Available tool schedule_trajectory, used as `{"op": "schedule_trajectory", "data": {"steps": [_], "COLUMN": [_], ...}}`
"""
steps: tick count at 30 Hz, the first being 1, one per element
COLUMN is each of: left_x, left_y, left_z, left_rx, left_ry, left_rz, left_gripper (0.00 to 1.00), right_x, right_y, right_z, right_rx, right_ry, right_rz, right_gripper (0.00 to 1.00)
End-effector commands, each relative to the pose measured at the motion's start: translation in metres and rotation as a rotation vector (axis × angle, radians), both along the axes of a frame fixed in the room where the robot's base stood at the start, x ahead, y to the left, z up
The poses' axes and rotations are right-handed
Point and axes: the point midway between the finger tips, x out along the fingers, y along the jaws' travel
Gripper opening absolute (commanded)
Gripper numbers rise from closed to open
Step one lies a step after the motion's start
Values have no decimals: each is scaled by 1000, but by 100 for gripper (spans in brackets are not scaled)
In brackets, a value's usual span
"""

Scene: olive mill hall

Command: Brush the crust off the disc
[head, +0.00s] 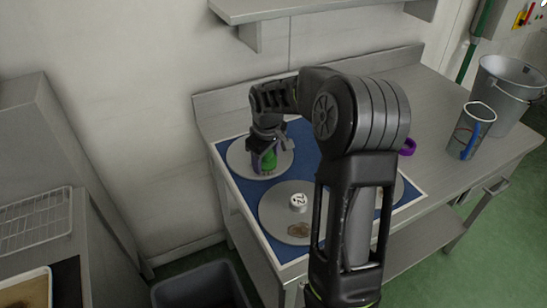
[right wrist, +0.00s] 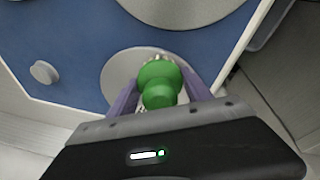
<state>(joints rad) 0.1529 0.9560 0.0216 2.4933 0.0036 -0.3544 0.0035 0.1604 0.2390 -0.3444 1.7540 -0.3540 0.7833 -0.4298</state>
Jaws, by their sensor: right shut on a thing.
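My right gripper (head: 264,154) is shut on a green-handled brush (head: 268,162) over the left grey disc (head: 237,158). In the right wrist view the brush (right wrist: 160,84) sits between purple fingers, its pale bristles pointing at a grey disc (right wrist: 118,72); I cannot tell whether they touch it. The front grey disc (head: 270,215) bears a brown crust patch (head: 299,230) near its front edge and a small white marked piece (head: 298,203). A third disc (head: 398,190) is mostly hidden behind my right arm. My left gripper is out of view.
The discs lie on a blue mat (head: 244,214) with a pale border on a steel table. A purple ring (head: 408,147), a grey container with a blue handle (head: 465,140) and a metal bucket (head: 505,95) stand to the right. A dark bin (head: 200,288) is on the floor.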

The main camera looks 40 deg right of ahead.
Motion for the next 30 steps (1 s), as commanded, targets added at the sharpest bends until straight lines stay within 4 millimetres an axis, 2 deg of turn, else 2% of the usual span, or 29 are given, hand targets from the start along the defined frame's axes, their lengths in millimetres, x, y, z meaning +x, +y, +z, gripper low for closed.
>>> {"op": "schedule_trajectory", "data": {"steps": [4, 17, 30], "left_x": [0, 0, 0], "left_y": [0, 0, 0], "left_z": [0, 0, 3], "left_rx": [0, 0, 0], "left_ry": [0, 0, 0], "left_rz": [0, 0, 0], "left_gripper": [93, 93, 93], "right_x": [5, 7, 27], "right_y": [9, 13, 41], "right_z": [-3, -5, -2], "right_rx": [3, 4, 4], "right_ry": [4, 7, 6], "right_rz": [3, 4, 4], "right_gripper": [20, 20, 20]}}
